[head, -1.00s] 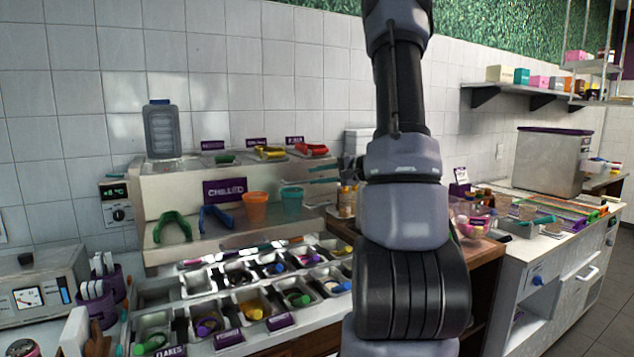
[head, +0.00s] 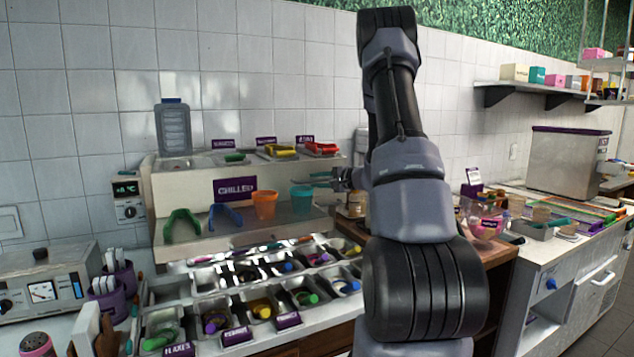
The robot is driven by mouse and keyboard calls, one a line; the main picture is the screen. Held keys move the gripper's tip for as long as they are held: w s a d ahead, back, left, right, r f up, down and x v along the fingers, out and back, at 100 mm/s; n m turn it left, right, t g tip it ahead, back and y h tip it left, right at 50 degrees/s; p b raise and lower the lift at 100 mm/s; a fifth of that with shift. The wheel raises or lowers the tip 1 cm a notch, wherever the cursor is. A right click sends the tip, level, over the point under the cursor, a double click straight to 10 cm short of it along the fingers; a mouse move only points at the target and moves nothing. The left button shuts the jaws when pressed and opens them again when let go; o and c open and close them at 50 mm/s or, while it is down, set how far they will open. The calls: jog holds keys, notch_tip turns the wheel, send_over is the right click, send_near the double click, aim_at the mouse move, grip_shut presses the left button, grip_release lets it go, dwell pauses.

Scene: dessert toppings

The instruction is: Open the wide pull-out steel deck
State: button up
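My gripper (head: 334,179) shows small and dark, partly behind my own arm, beside the right end of the chilled topping stand. Slim teal parts point left from it, over the stand's shelf near the teal cup (head: 301,195). I cannot tell whether they are its fingers or something held, or whether it is open or shut. No piece is clearly recognisable as the wide pull-out steel deck. A steel topping rail (head: 205,283) with several pans lies in front of the stand. A white cabinet (head: 572,300) with a pale handle (head: 603,278) stands at the right, apart from my gripper.
The stand (head: 185,172) holds coloured tongs and an orange cup (head: 265,203). A machine with a gauge (head: 45,290) is at the left. A clear bowl (head: 484,222) and a large steel bin (head: 568,160) stand on the right counters. My arm hides the middle.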

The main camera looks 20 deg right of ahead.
jog(key=shift+w+a, duration=0.1)
grip_shut()
dwell(1.4)
